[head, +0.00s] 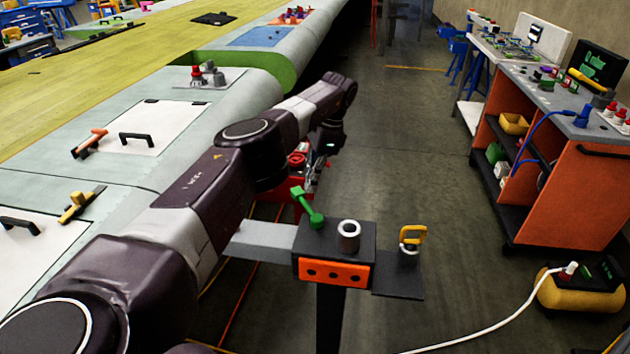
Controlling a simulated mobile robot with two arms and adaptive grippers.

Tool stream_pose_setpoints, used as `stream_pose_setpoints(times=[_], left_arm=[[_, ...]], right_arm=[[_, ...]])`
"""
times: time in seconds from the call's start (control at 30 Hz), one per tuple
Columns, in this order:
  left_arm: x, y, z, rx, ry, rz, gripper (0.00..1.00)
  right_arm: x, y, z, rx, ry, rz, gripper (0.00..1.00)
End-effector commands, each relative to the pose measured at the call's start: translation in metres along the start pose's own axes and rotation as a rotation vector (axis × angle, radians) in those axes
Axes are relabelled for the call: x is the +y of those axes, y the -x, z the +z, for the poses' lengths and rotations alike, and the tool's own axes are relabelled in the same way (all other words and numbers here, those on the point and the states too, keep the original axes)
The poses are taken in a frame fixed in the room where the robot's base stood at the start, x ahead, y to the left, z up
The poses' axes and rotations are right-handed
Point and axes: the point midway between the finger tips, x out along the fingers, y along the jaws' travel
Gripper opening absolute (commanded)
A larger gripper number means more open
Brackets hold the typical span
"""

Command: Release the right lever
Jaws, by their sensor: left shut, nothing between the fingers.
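A black fixture block (370,240) stands on a dark post in the lower middle of the head view. A green lever (307,205) tilts up and left from its top, beside a grey hollow cylinder (348,236). I cannot tell which of these handles is the right lever. My left gripper (322,153) is shut and empty, small and partly dark, beyond the block and above the green lever in the picture. It looks apart from both handles. My right gripper is out of view.
A red fixture (297,182) stands behind my left gripper, partly hidden by my arm. The wing (150,190) with panels and clamps fills the left. An orange tool cart (565,190) and a yellow tank (575,292) with a white hose stand right.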

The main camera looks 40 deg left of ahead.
Motion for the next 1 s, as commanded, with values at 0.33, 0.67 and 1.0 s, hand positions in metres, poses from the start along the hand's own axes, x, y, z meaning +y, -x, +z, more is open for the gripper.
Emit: stream_pose_setpoints(times=[0.33, 0.67, 1.0], left_arm=[[0.0006, -0.0005, 0.0015, -0.002, -0.001, 0.0, 0.0], [0.0004, -0.0012, 0.0028, -0.004, 0.0, 0.001, 0.0], [-0.0024, -0.001, 0.0076, -0.006, 0.002, 0.001, 0.0]], right_arm=[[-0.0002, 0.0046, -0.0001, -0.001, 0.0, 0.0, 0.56], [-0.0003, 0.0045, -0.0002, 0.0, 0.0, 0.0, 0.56], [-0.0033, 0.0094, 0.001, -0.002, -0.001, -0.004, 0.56]])
